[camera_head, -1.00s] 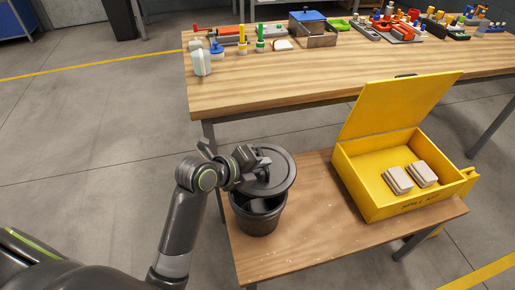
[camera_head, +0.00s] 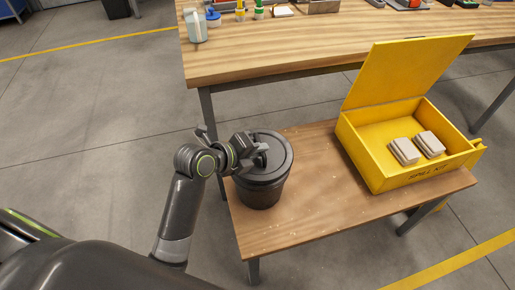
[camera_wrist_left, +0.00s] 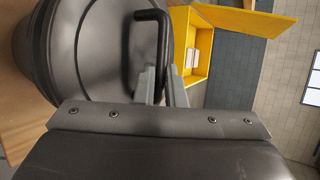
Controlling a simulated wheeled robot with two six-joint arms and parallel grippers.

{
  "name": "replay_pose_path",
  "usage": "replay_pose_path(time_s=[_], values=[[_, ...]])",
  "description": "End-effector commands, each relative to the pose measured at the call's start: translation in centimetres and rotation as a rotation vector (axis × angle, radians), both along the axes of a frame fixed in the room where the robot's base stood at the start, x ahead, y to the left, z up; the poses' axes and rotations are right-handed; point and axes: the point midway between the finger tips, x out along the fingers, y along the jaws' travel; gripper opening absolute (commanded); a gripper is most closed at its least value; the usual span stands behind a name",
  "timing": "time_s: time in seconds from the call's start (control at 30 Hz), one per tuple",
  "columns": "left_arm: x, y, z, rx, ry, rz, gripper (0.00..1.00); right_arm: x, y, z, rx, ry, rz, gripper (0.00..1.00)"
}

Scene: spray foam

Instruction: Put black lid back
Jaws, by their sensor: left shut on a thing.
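The black lid (camera_head: 276,151) lies on top of the black bin (camera_head: 262,194), covering its opening in the head view. In the left wrist view the lid (camera_wrist_left: 105,45) fills the left side, with its bent black handle (camera_wrist_left: 153,40) standing up from it. My left gripper (camera_head: 258,156) is shut on the lid's handle; its fingers (camera_wrist_left: 162,86) show around the handle in the wrist view. The far side of the bin's rim is hidden. My right gripper is in neither view.
The low wooden table (camera_head: 310,225) carries the bin at its left. An open yellow spill kit box (camera_head: 400,180) with pale pads (camera_head: 405,151) stands to the right. A higher workbench (camera_head: 270,65) with several items is behind. Bare tabletop lies between bin and box.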

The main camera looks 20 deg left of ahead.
Motion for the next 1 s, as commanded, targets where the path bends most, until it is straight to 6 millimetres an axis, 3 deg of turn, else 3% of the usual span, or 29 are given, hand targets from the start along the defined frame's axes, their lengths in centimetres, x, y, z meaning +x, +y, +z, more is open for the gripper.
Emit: replay_pose_path(time_s=[1.0], values=[[0.0, 0.0, -1.3, -0.001, 0.0, 0.0, 0.0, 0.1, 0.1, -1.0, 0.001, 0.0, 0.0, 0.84]])
